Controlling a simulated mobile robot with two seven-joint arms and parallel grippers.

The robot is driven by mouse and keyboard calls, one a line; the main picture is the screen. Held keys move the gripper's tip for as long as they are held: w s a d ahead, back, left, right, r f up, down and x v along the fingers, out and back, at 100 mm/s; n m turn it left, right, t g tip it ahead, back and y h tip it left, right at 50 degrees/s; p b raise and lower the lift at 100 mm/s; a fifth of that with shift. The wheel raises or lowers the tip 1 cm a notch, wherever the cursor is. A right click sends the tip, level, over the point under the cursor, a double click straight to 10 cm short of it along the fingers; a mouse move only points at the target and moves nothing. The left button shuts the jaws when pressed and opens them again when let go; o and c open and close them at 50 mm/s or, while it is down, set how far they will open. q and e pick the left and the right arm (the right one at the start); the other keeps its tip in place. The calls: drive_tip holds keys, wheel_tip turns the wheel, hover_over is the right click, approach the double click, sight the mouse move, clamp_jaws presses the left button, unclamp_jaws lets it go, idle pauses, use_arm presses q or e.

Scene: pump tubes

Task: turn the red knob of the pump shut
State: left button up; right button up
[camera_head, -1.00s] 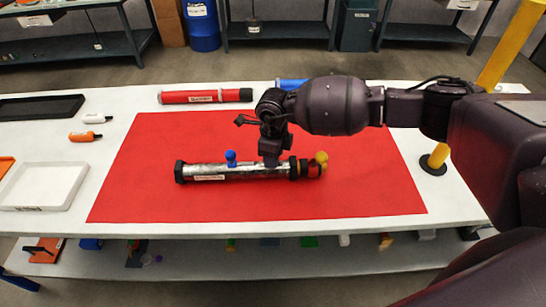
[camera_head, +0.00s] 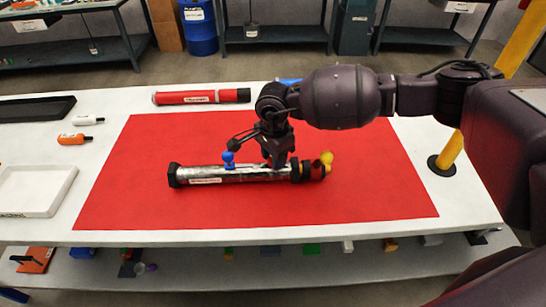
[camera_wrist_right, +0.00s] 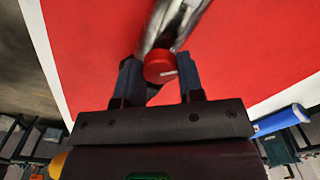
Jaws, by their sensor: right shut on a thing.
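The pump (camera_head: 215,173) is a silvery tube with black end caps, lying across the red mat. A blue knob (camera_head: 228,157) stands on its left part and a yellow knob (camera_head: 327,158) is at its right end. My right gripper (camera_head: 274,163) is over the tube, right of the middle, and hides the red knob in the head view. In the right wrist view the red knob (camera_wrist_right: 159,68), with a pale mark on its face, sits between the two fingers of the right gripper (camera_wrist_right: 160,82), which is shut on it. My left gripper is not in view.
A red tube (camera_head: 200,97) lies behind the mat (camera_head: 190,135). A white tray (camera_head: 35,190) and small white and orange bottles are on the left. A yellow post (camera_head: 450,152) on a black base stands at the right. The front of the mat is clear.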

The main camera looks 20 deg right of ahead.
drive_tip(key=shift+n+b, duration=0.75)
drive_tip(key=shift+n, duration=1.45)
drive_tip(key=o, duration=0.9)
wheel_tip(320, 180, up, 11)
drive_tip(key=shift+f+p, duration=0.1)
drive_tip(key=shift+p, duration=0.35)
